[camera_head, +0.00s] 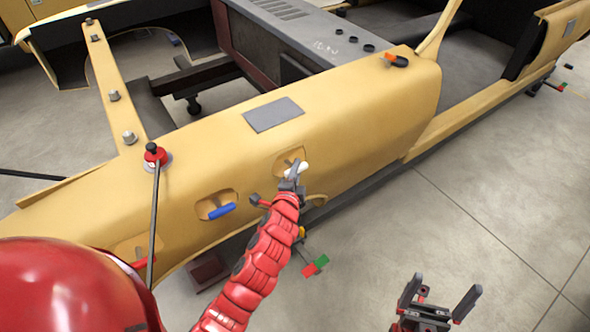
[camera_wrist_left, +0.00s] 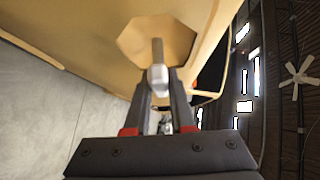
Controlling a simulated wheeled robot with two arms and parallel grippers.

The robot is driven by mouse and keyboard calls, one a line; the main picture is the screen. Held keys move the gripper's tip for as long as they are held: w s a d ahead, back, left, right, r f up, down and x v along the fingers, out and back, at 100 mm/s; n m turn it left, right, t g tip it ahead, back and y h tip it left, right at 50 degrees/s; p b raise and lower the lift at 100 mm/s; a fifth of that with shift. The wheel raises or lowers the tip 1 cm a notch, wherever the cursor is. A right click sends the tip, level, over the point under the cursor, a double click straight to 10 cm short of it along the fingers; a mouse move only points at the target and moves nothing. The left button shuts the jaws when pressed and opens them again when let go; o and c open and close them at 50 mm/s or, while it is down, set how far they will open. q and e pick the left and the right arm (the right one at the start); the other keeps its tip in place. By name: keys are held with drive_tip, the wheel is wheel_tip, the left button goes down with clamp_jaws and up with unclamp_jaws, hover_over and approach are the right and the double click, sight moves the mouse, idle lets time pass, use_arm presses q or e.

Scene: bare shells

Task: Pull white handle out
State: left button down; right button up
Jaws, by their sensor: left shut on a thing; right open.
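The white handle (camera_head: 302,168) sits at a recess in the side of the yellow body panel (camera_head: 360,110). My left gripper (camera_head: 293,178) is at this recess and shut on the white handle. In the left wrist view the white handle (camera_wrist_left: 158,76) shows between the fingertips of my left gripper (camera_wrist_left: 158,88), with a grey stem running from it into the yellow recess. The fingers hide part of the handle. My right gripper (camera_head: 438,298) is open and empty above the floor at the lower right, away from the panel.
A blue handle (camera_head: 222,211) sits in another recess to the left. A red and black knob (camera_head: 153,153) with a rod is further left. An orange and black piece (camera_head: 397,60) is on top of the panel. The grey floor (camera_head: 480,220) at the right is clear.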

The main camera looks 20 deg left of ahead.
use_arm(q)
drive_tip(key=shift+s+d+b, duration=0.4)
drive_tip(key=shift+s+d, duration=0.15)
drive_tip(key=shift+d, duration=0.1)
drive_tip(key=shift+r, duration=0.1)
drive_tip(key=c, duration=0.8)
unclamp_jaws()
drive_tip(key=shift+r, duration=0.1)
drive_tip(key=shift+o, duration=0.2)
